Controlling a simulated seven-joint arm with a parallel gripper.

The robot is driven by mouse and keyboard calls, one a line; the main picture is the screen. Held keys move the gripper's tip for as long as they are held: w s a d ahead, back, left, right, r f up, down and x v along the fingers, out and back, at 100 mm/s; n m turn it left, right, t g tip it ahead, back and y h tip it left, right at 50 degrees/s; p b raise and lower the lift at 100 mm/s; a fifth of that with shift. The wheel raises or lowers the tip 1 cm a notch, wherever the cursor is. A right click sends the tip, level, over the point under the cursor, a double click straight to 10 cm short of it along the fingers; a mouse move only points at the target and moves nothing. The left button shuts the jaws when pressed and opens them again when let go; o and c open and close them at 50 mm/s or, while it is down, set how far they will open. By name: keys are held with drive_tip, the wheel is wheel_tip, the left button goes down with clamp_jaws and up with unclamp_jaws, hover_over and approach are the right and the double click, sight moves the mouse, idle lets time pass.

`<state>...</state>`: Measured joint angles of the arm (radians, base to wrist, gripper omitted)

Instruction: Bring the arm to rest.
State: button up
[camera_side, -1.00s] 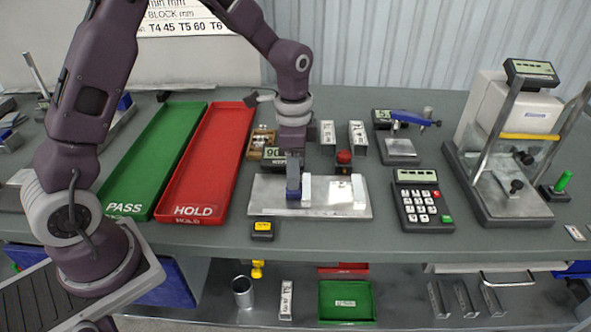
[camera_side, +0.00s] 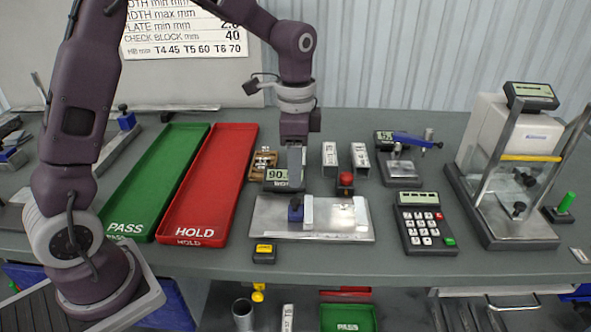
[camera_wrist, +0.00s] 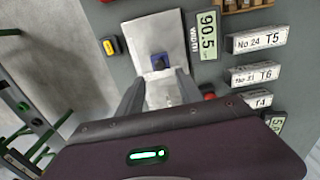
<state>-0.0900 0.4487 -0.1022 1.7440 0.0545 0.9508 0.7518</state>
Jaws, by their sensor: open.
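My gripper (camera_side: 295,174) hangs above the metal plate (camera_side: 270,220) of a width gauge, its fingers pointing down. In the wrist view my gripper (camera_wrist: 160,80) shows two fingers spread apart, with nothing held between them. The blue block also shows in the wrist view (camera_wrist: 159,62). The gauge's display (camera_side: 276,175) reads about 90, and its last digits are clear only in the wrist view.
A green PASS tray (camera_side: 155,185) and a red HOLD tray (camera_side: 212,180) lie left of the gauge. A red button (camera_side: 345,179), labelled blocks (camera_side: 329,153) and a keypad (camera_side: 424,222) stand to its right. A tall press (camera_side: 515,160) is farther right.

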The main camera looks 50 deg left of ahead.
drive_tip(key=s+r+n+t, duration=0.2)
drive_tip(key=s+r, duration=0.4)
drive_tip(key=r, duration=0.1)
drive_tip(key=s+r+n+t, duration=0.3)
drive_tip(key=s+n, duration=0.4)
drive_tip(key=s, duration=1)
drive_tip(key=shift+s+d+r+t, duration=0.15)
drive_tip(key=shift+s+d+t, duration=0.15)
